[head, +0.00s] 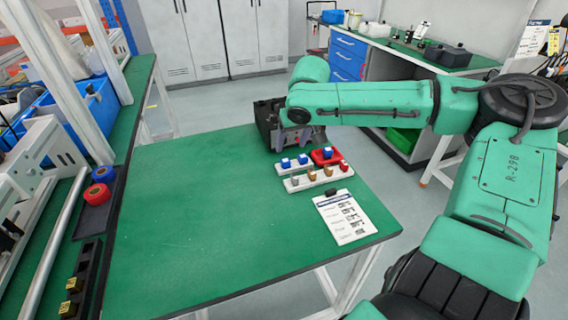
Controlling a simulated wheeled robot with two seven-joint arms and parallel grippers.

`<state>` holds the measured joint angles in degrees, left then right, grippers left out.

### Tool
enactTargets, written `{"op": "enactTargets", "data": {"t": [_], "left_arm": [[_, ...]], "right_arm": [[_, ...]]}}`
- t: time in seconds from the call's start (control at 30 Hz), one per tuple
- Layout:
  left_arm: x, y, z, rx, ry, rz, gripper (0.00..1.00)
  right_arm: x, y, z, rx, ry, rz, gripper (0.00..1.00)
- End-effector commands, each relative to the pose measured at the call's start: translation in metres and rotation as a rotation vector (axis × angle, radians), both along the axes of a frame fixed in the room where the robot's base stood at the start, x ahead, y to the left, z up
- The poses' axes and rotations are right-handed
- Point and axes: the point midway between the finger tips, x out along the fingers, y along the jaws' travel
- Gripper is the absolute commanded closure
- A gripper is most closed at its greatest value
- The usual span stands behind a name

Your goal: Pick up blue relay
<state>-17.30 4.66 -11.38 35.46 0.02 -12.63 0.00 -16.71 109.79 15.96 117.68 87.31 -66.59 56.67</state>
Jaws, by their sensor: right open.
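Small blue relays stand near the far right edge of the green table (190,220). Two blue relays, one on the left (286,162) and one beside it (303,158), sit on a white strip (279,170). Another blue block (327,152) sits at a red tray (336,159) to their right. My right gripper (302,144) is open and points down just behind and above the blue pieces, apart from them as far as I can see. Its fingertips are small and hard to make out. My left gripper is not in view.
A second white strip (299,184) in front holds grey, tan and red pieces. A clipboard with a printed sheet (343,217) lies nearer. A black box (265,124) stands behind my right gripper. The table's left and middle are clear.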

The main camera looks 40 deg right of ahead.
Motion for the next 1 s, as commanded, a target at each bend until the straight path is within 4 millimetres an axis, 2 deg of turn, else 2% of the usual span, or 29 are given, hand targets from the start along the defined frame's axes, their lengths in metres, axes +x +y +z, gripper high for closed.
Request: {"op": "enactTargets", "data": {"t": [0.03, 0.1, 0.17, 0.43, 0.7, 0.87, 0.9, 1.0], "left_arm": [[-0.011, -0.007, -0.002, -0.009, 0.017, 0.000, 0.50], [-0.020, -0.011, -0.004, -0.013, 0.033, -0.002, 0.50], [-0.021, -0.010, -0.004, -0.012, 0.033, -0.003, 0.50], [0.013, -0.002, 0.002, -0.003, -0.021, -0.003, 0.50], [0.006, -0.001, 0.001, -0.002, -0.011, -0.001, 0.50], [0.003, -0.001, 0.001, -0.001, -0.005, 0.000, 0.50], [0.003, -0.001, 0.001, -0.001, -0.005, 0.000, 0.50], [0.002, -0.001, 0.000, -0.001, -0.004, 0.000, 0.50]], "right_arm": [[0.003, -0.002, -0.012, -0.003, 0.005, 0.000, 0.32], [0.008, -0.003, -0.023, -0.003, 0.003, 0.001, 0.32], [0.011, -0.004, -0.028, -0.002, 0.002, 0.000, 0.32], [0.024, -0.014, -0.072, -0.003, 0.002, 0.002, 0.32], [0.028, -0.014, -0.077, 0.000, -0.003, 0.003, 0.32], [0.028, -0.014, -0.077, 0.000, -0.003, 0.002, 0.94], [0.028, -0.014, -0.077, 0.000, -0.003, 0.002, 1.00], [0.028, -0.014, -0.077, 0.000, -0.003, 0.002, 1.00]]}}
